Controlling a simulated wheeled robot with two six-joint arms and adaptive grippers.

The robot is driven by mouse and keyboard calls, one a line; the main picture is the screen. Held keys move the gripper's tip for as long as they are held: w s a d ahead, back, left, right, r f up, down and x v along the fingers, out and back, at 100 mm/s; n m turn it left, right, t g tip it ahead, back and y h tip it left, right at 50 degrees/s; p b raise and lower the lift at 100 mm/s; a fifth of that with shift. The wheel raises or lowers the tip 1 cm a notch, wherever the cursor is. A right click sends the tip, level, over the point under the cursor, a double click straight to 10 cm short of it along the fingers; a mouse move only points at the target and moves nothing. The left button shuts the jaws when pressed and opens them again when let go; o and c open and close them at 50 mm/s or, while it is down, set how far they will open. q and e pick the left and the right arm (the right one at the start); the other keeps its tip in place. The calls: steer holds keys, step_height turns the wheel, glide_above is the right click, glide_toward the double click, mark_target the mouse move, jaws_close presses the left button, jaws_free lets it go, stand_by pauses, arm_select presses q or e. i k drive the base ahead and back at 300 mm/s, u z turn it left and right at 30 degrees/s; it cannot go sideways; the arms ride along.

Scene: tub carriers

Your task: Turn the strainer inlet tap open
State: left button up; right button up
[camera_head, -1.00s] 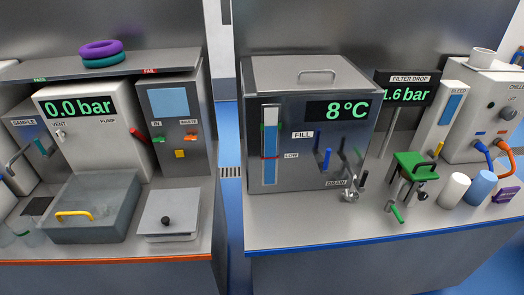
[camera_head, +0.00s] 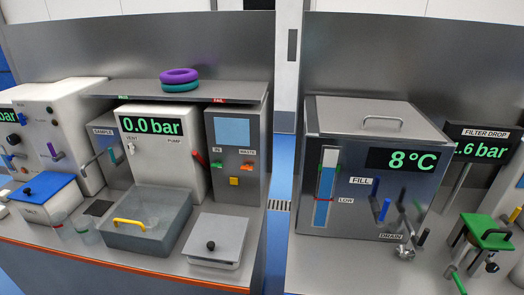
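The strainer (camera_head: 490,232), a device with a green top, stands on the right bench at the right edge of the view. A green lever handle (camera_head: 458,282) sticks out low at its front left. A yellow-tipped handle (camera_head: 515,214) shows at its upper right. A dark round knob (camera_head: 491,267) is low on its right side. No label shows which of these is the inlet tap, and I cannot tell whether any is open. The filter drop display (camera_head: 482,148) behind it reads .6 bar, its first digit hidden. Neither of my grippers is in view.
The steel tank (camera_head: 372,170) reading 8 °C stands left of the strainer, with a blue fill lever (camera_head: 383,208) and a drain tap (camera_head: 405,252). A gap with blue floor (camera_head: 283,170) separates the benches.

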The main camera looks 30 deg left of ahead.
mark_target(217, 165)
steer(key=u, duration=1.25)
steer(key=k, duration=0.55)
steer(key=z, duration=0.8)
steer(key=i, duration=1.35)
steer(key=u, duration=0.45)
